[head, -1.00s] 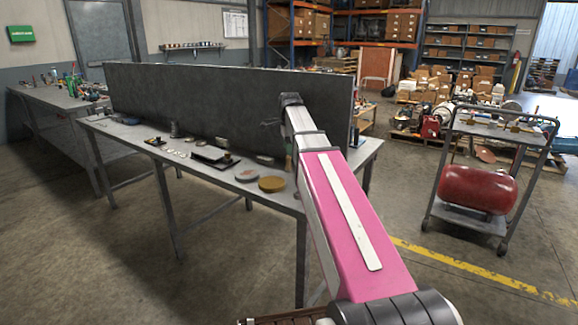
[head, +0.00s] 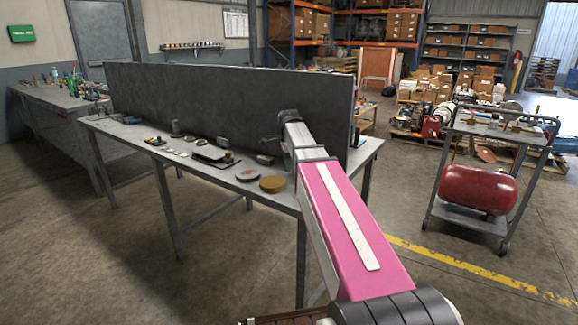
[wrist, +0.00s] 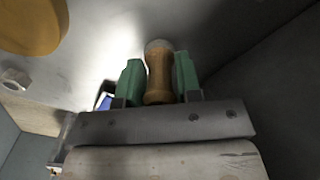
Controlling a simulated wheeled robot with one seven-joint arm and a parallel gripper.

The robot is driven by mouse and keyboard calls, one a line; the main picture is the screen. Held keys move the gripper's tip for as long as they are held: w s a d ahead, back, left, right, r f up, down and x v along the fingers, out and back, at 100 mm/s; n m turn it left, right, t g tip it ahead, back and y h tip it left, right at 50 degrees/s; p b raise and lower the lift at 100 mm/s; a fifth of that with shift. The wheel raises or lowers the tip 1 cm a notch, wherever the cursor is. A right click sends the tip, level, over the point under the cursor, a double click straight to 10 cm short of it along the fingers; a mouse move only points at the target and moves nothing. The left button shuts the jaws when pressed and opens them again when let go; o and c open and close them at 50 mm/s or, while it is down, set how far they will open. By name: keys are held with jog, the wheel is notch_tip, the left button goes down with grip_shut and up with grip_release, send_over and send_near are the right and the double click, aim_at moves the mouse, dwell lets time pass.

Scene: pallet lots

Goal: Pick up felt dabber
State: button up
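The felt dabber (wrist: 158,77) shows in the wrist view as a tan wooden handle with a rounded grey head at its far end. My gripper (wrist: 159,72) has its two green fingers on either side of the handle, close against it, with no clear gap on either side. The grey head points away from the wrist, toward the pale tabletop. In the head view my arm reaches over the right part of the table (head: 262,196), and the fingers and dabber are mostly hidden behind it.
A tall dark panel (head: 200,100) runs along the table's back, close to my gripper. A round yellow-brown disc (head: 272,184) and a grey disc (head: 247,175) lie left of my arm. Several small items lie farther left. A cart with a red tank (head: 477,190) stands at right.

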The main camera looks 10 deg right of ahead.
jog(key=c, duration=0.4)
